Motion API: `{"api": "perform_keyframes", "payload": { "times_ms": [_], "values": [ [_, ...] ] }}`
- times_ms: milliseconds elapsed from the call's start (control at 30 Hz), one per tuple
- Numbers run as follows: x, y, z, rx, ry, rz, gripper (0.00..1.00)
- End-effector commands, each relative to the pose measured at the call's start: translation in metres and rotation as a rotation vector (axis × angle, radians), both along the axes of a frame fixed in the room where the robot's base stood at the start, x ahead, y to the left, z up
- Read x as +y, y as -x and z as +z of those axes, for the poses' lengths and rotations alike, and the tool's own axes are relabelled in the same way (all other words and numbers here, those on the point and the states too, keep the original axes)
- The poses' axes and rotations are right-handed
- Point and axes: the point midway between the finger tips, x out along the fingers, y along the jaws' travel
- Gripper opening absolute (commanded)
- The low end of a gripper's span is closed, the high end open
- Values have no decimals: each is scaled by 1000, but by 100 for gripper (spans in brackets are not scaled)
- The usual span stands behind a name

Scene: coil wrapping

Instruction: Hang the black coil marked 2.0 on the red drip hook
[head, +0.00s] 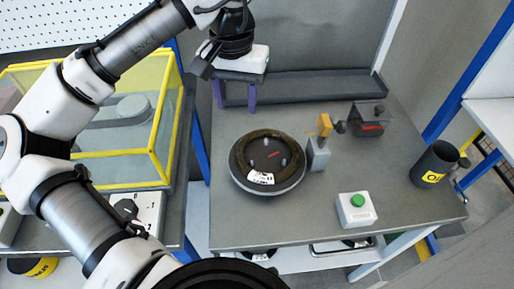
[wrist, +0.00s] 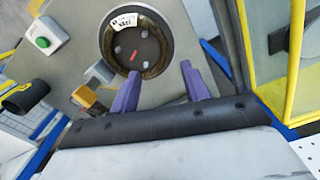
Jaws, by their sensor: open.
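A dark ring-shaped coil, brownish black with a white label (head: 261,178), lies flat on a round turntable on the grey table. The coil also shows in the wrist view (wrist: 155,70), beyond my fingers. The label's print is too small to read as 2.0. My gripper (head: 237,106) has two purple fingers, spread apart with nothing between them. It is above the table's back left part, behind the coil and apart from it. In the wrist view my gripper (wrist: 159,80) points toward the coil. I cannot make out a red drip hook in either view.
A grey post with a yellow block (head: 324,124) stands right of the coil. A green button box (head: 357,210), a dark device with a red mark (head: 370,122) and a black cup (head: 435,164) are farther right. A yellow-framed case (head: 165,110) stands left. More labelled round items show on the lower shelf.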

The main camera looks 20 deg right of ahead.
Motion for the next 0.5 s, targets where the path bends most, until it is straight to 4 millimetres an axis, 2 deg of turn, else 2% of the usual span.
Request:
{"api": "perform_keyframes", "payload": {
  "times_ms": [33, 267, 500],
  "values": [
    [0, 0, -14, -1, 0, 0, 47],
    [0, 0, -30, 0, 0, -1, 47],
    [0, 0, -75, 0, 0, -2, 47]
  ]
}}
